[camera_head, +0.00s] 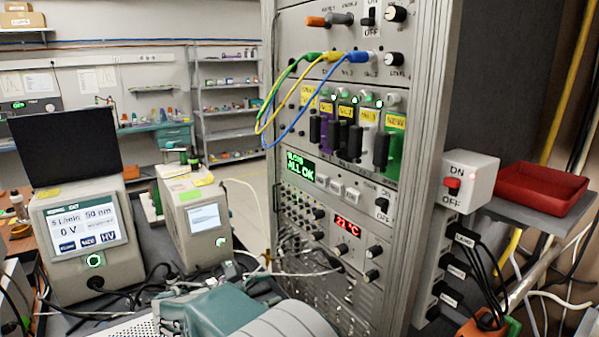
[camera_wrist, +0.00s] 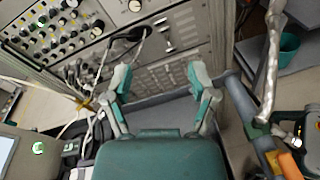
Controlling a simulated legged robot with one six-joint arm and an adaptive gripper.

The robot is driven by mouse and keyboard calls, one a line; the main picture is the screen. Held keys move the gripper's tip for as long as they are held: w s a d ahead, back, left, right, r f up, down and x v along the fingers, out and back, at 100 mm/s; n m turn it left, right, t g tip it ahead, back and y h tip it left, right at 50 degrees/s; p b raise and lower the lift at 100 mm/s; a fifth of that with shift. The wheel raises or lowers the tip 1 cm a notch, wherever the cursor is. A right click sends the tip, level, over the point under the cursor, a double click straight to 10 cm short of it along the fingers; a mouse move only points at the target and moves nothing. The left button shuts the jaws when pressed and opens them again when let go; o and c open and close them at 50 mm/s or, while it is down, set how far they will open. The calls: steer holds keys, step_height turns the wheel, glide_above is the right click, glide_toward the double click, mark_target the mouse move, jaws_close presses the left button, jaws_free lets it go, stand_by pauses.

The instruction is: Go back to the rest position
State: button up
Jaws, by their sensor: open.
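My gripper (camera_wrist: 160,86) shows in the wrist view with its two teal-tipped fingers spread apart and nothing between them. Its green-teal palm fills the bottom middle of that view. The fingers point toward the lower part of the instrument rack (camera_wrist: 110,45) and appear apart from it. In the head view, teal and grey parts of my arm sit low at the bottom centre, in front of the rack (camera_head: 403,150). The fingertips cannot be made out clearly there.
Two instruments with screens, one showing flow and voltage (camera_head: 90,235) and a smaller one (camera_head: 203,217), stand left amid cables. A white ON/OFF switch box (camera_head: 468,168) and a red tray (camera_head: 541,189) are at right. Open floor (camera_head: 245,180) lies behind, before the shelves (camera_head: 225,103).

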steer(key=s+d+r+m+g+y, duration=0.25)
steer(key=s+d+m, duration=0.3)
steer(key=d, duration=0.35)
steer(key=s+d+r+m+g+y, duration=0.2)
steer(key=s+d+m+g+y, duration=0.15)
steer(key=s+d, duration=0.45)
steer(key=s+d+m+t+y, duration=0.1)
steer(key=s+d+m+y, duration=0.1)
steer(key=s+m+y, duration=0.2)
steer(key=s+d+f+m+t+y, duration=0.1)
steer(key=s+d+m+t+y, duration=0.1)
steer(key=s+m+y, duration=0.2)
steer(key=s+m, duration=0.3)
steer(key=s, duration=0.2)
steer(key=shift+s+d+f, duration=0.25)
steer(key=shift+s+f, duration=0.05)
steer(key=shift+s, duration=0.05)
